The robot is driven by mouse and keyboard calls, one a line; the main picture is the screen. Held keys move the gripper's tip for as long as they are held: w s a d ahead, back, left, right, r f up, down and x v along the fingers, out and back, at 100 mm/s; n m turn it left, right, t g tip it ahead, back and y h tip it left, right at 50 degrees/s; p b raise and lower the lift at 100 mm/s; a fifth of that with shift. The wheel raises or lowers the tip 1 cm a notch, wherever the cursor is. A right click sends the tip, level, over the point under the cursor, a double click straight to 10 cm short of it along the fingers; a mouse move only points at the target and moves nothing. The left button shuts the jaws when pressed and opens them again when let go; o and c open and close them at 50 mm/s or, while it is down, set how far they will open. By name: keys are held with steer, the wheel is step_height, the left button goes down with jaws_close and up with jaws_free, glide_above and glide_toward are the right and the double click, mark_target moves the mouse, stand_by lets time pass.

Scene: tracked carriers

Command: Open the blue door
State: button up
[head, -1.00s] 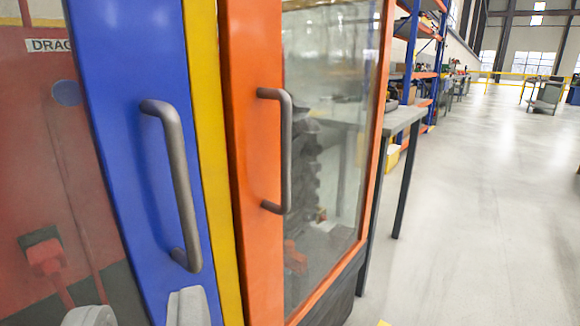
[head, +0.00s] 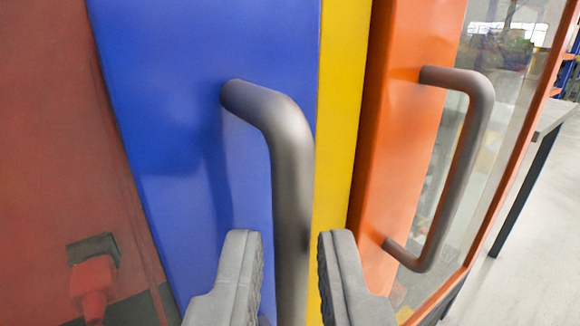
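The blue door (head: 190,60) fills the left middle of the head view, with a reddish see-through panel at its left. Its grey bar handle (head: 290,170) stands out from the blue frame and runs down the middle. My gripper (head: 290,250) is open at the bottom of the view. One grey finger is to the left of the handle's bar and the other to its right, with gaps visible on both sides. The lower end of the handle is out of view. The door looks shut against the yellow post (head: 340,110).
An orange-framed glass door (head: 410,120) with its own grey handle (head: 465,160) stands close at the right of the yellow post. A grey table (head: 550,118) stands beyond it. Open pale floor (head: 545,235) lies at the far right.

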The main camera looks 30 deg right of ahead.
mark_target(293, 250)
steer(key=shift+x, duration=1.7)
steer(key=shift+c, duration=0.3)
jaws_close()
steer(key=shift+s, duration=0.1)
